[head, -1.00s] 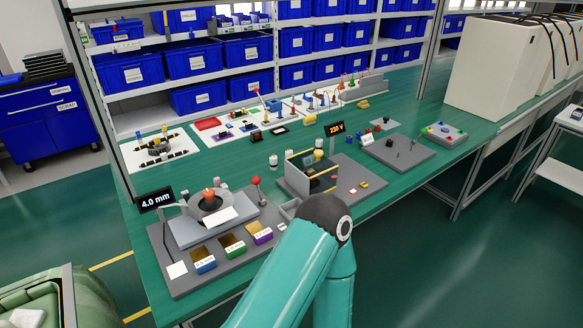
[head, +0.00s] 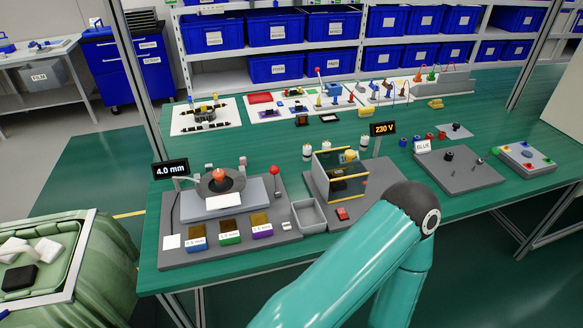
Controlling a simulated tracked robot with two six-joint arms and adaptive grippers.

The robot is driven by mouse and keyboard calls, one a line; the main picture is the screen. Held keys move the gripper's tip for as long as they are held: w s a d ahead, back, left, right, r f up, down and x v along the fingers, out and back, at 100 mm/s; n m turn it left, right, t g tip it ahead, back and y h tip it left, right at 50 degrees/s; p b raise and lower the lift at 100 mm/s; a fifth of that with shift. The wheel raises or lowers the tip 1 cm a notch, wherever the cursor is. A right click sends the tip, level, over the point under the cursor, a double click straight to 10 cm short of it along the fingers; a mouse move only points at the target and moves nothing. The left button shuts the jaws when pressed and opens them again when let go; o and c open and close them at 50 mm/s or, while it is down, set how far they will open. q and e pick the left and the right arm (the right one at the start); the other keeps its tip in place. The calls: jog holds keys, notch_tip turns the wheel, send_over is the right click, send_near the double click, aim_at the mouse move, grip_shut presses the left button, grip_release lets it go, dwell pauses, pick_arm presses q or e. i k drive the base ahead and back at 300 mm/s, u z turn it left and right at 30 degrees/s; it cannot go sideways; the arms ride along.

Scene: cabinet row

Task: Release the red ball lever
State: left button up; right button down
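The red ball lever (head: 275,171) stands on the right side of the grey station with the "4.0 mm" display (head: 170,169). Its red ball tops a thin, roughly upright rod beside the round dark dish (head: 220,182). Nothing is seen touching the ball. One of my teal arms comes in from the bottom, with its elbow at the right of the station. Its gripper is hidden or out of frame, and the other gripper does not show.
Coloured labelled bins (head: 230,232) line the station's front, and an empty grey tray (head: 309,215) sits to its right. A clear-sided box (head: 341,175) with yellow edges stands further right. A green container (head: 50,265) is at lower left. Green bench (head: 265,140) behind is partly clear.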

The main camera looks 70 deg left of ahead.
aim_at(274, 169)
jog(key=z, duration=1.25)
jog(key=i, duration=0.15)
jog(key=u, duration=2.8)
jog(key=i, duration=0.15)
jog(key=u, duration=1.2)
jog(key=k, duration=0.6)
jog(key=u, duration=0.2)
jog(key=i, duration=0.55)
jog(key=z, duration=0.25)
jog(key=k, duration=0.3)
jog(key=u, duration=0.1)
